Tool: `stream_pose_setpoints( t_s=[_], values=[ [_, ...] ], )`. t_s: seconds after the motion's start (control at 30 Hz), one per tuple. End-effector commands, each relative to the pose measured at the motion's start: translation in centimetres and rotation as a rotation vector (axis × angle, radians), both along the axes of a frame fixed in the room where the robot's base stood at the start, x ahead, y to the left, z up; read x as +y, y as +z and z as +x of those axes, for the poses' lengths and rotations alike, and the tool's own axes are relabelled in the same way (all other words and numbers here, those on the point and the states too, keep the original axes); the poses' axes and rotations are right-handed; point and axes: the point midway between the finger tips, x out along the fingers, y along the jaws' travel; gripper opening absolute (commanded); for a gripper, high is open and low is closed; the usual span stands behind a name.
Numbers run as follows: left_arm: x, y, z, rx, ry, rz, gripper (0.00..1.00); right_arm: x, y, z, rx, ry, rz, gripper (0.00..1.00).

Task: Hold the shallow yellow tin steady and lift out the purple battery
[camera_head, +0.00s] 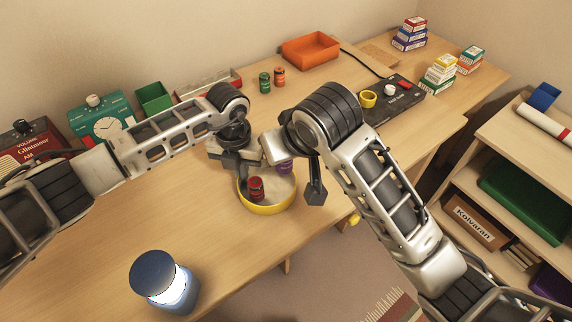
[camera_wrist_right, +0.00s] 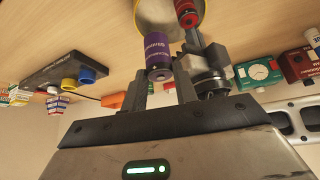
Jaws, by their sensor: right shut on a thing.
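The shallow yellow tin (camera_head: 268,209) stands on the desk near its front edge. A red battery (camera_head: 256,187) stands inside it. The purple battery (camera_head: 284,167) shows at the tin's back right, partly hidden by my right gripper. In the right wrist view the purple battery (camera_wrist_right: 157,57) is between the fingers of my right gripper (camera_wrist_right: 163,78), which is shut on it. Whether its base is clear of the tin's floor is unclear.
A blue lamp (camera_head: 165,281) stands at the front left. A dark panel (camera_head: 398,102) with coloured cups and an orange tray (camera_head: 311,50) are farther back. The desk left of the tin is clear.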

Motion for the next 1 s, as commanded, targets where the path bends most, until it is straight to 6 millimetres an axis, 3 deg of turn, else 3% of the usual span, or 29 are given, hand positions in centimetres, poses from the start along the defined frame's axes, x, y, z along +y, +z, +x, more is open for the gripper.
stream_pose_setpoints(
  t_s=[0.1,0.23,0.63,0.67,0.73,0.77,1.0],
  values=[
    [0.0,0.0,0.0,-0.001,0.0,0.0,0.0,0.1,2.7,0.1,-0.005,0.001,0.004,0.03],
    [0.0,0.0,0.0,-0.001,0.0,0.0,0.0,0.1,4.2,0.1,-0.002,0.001,0.002,0.03],
    [0.0,0.0,0.0,-0.001,0.0,-0.001,0.0,0.0,5.1,0.0,-0.001,-0.001,0.001,0.03],
    [0.0,0.0,0.0,-0.001,0.0,-0.001,0.05,0.0,5.1,0.0,-0.001,-0.001,0.001,0.03],
    [0.0,0.0,0.0,-0.001,0.0,-0.001,0.24,0.0,5.1,0.0,0.0,-0.001,0.0,0.03],
    [0.0,0.0,0.0,-0.001,0.0,-0.001,0.28,0.0,5.1,0.0,0.0,-0.001,0.0,0.03],
    [0.0,0.1,0.0,0.0,0.0,0.0,0.28,0.0,5.1,0.0,0.0,-0.001,0.0,0.03]
  ],
)
